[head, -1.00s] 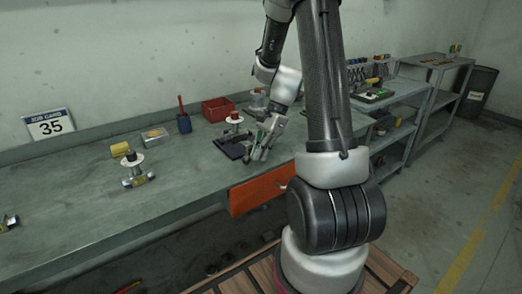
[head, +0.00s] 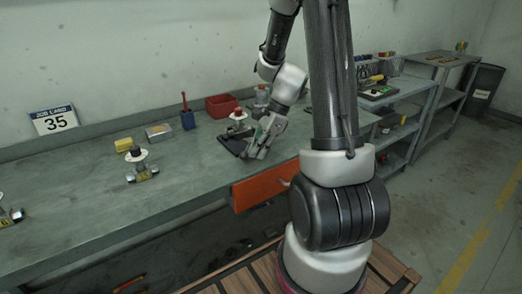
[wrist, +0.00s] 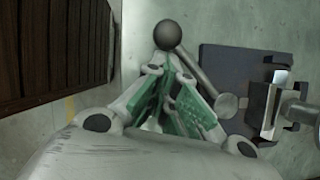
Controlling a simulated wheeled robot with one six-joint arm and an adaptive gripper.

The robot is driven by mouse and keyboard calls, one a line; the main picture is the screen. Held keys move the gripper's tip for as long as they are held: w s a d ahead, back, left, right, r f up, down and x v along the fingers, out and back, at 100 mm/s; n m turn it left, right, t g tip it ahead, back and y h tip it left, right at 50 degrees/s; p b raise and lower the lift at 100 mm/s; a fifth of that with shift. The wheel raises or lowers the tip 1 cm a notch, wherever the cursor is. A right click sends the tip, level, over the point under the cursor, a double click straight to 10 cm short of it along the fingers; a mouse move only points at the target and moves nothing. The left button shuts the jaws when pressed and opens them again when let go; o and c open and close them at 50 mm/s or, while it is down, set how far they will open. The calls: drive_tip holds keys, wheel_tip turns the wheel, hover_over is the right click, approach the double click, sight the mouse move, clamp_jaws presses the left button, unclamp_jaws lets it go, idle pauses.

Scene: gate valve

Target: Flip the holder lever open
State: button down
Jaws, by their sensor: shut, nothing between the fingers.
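The holder (wrist: 214,60) is a dark square plate on the bench, with a metal clamp (wrist: 270,105) on its right side in the wrist view. Its lever (wrist: 200,74) is a grey rod with a dark ball knob (wrist: 168,34), slanting from a pivot near the plate up and left to the knob. My gripper (wrist: 168,62) is shut with nothing between its green-padded fingers. Its tips are just below the knob and left of the rod; I cannot tell whether they touch. In the head view my gripper (head: 254,150) is beside the holder plate (head: 230,142), partly hiding it; the lever is unclear there.
A valve-like part (head: 141,168) stands on the bench at left. A yellow block (head: 123,145), blue cup (head: 188,120) and red bin (head: 221,105) stand along the back. An orange drawer (head: 262,190) is below the front edge.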

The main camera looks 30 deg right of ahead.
drive_tip(key=a+m, duration=0.1)
drive_tip(key=w+a+m+t, duration=0.1)
drive_tip(key=m, duration=0.1)
drive_tip(key=shift+a+m+t+h, duration=0.3)
drive_tip(key=shift+w+a+m+t+h, duration=0.4)
drive_tip(key=shift+w+a+m, duration=0.3)
drive_tip(key=shift+m, duration=0.5)
drive_tip(key=shift+w+a+m+t, duration=0.3)
drive_tip(key=shift+w+a+m, duration=0.2)
drive_tip(key=shift+m, duration=0.4)
drive_tip(key=shift+w+a, duration=0.1)
drive_tip(key=shift+w, duration=0.3)
drive_tip(key=shift+r, duration=0.15)
